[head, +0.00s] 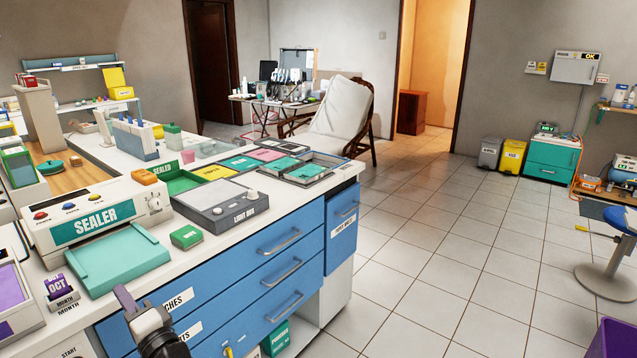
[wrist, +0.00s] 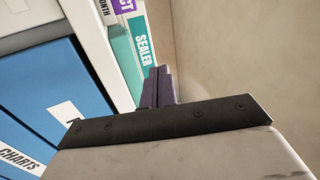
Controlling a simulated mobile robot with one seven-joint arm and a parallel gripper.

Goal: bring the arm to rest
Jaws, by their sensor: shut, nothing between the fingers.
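My gripper (head: 125,298) shows at the bottom left of the head view, in front of the blue drawers and near the counter's front edge. Its fingers are together with nothing between them. In the wrist view my gripper (wrist: 158,88) is shut, its dark fingers side by side. The teal tray of the sealer (head: 118,258) lies on the counter just behind the gripper in the head view. Part of the sealer (wrist: 140,48) also shows beyond the fingers in the wrist view. I cannot tell the exact gap between gripper and counter.
The white counter (head: 215,262) with blue drawers (head: 265,265) runs along the left. A light box (head: 228,205) and a small green box (head: 186,237) stand on it. The tiled floor (head: 440,255) to the right is mostly clear, with a stool (head: 612,270) at the far right.

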